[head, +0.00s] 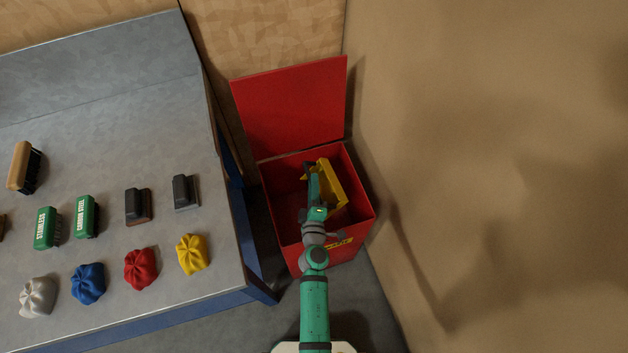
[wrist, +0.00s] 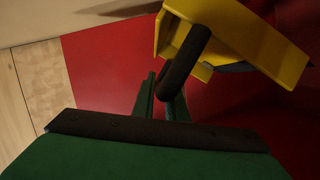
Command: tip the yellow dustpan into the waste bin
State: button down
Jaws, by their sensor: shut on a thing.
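The yellow dustpan (head: 331,184) is over the mouth of the red waste bin (head: 366,200), whose lid (head: 290,105) stands open at the back. My gripper (head: 312,172) is shut on the dustpan's black handle. The wrist view shows the gripper's green fingers (wrist: 168,98) closed at the handle's end and the dustpan (wrist: 245,38) at the upper right, tilted. I cannot tell whether the dustpan holds anything; its inside is mostly turned away. My arm hides part of the bin's opening and front.
A grey-topped workbench (head: 95,130) stands left of the bin. It carries green brushes (head: 85,217), dark blocks (head: 186,192), a wooden-backed brush (head: 22,168) and several bunched cloths (head: 141,268). A tan wall (head: 500,150) rises close on the right.

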jog(key=shift+a+r, duration=0.1)
jog(key=shift+r, duration=0.1)
jog(key=shift+r, duration=2.85)
jog(key=shift+d, duration=0.2)
